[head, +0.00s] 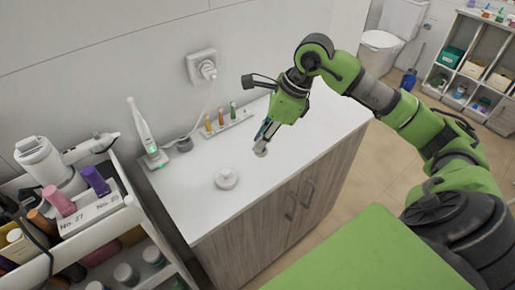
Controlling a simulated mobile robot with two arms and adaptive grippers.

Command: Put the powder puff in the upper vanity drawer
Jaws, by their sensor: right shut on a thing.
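A small round greyish-beige thing, apparently the powder puff (261,151), is at the fingertips of my right gripper (264,139). The gripper points down over the white vanity top and is shut on this thing. The puff is at or just above the counter; I cannot tell if it touches. The vanity (250,215) has a wood-grain front with two dark handles (290,207). No open drawer shows, and I cannot make out which part is the upper drawer. My left gripper is not in view.
A white round lidded item (227,180) stands on the counter near the front left. A rack of small coloured bottles (221,122) and an upright white device (147,137) stand near the wall. A loaded cart (95,216) is at left. The counter's right part is clear.

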